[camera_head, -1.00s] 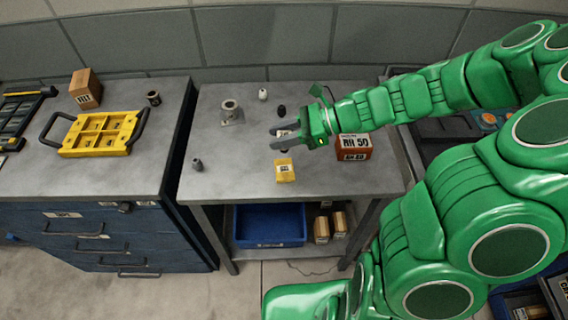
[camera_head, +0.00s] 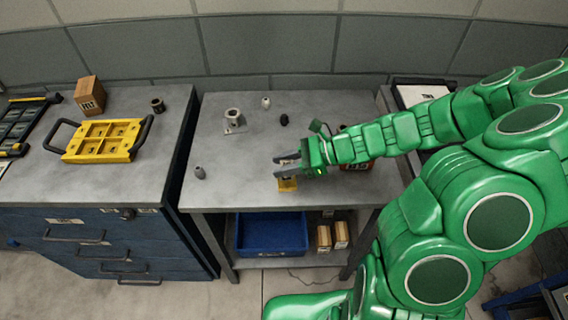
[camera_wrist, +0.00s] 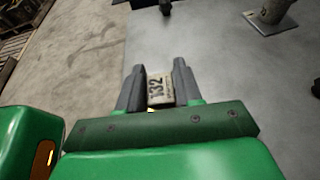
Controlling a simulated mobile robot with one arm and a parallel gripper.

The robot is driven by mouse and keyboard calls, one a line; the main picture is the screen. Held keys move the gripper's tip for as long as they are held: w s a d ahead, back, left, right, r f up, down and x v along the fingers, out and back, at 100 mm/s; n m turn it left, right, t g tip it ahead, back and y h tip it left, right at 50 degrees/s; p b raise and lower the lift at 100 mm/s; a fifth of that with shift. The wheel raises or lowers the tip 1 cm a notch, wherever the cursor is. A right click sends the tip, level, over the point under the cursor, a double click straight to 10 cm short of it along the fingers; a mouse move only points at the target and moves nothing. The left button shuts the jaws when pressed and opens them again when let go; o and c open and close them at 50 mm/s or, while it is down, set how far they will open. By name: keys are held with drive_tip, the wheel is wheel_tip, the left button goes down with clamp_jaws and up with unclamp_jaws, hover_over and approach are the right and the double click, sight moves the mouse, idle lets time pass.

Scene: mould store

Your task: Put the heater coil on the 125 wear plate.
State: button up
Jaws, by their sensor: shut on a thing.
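My gripper (camera_head: 288,167) is shut on a small pale block marked 132 (camera_wrist: 160,88), between the fingertips in the wrist view. It is over the front half of the middle table. A small yellow block (camera_head: 287,185) sits just below and in front of the fingers, partly covered; its label is unreadable. I cannot identify the heater coil or a 125 wear plate by any readable mark. A dark brown ring-shaped piece (camera_head: 158,105) stands on the left bench. A grey flanged fitting (camera_head: 234,120) stands on the table and also shows in the wrist view (camera_wrist: 268,14).
A small grey piece (camera_head: 200,172) stands at the table's front left; a white piece (camera_head: 266,102) and a black one (camera_head: 284,119) stand behind. A yellow compartment tray (camera_head: 104,141) is on the left bench.

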drive_tip(key=shift+f, duration=0.2)
drive_tip(key=o, duration=1.1)
drive_tip(key=shift+r, duration=0.15)
drive_tip(key=v, duration=1.2)
drive_tip(key=s+a+r+n+g+h, duration=0.35)
drive_tip(key=s+r+n+h, duration=0.25)
drive_tip(key=s+n, duration=0.5)
drive_tip(key=s+d+r+n+t+h, duration=0.1)
drive_tip(key=s+d+r+n+h, duration=0.2)
drive_tip(key=s, duration=0.3)
drive_tip(key=s+d+r+n+h, duration=0.2)
drive_tip(key=s+d+n+h, duration=0.1)
drive_tip(key=s, duration=0.4)
drive_tip(key=shift+r+n+t+h, duration=0.35)
drive_tip(key=shift+n+h, duration=0.15)
drive_tip(key=shift+h, duration=0.2)
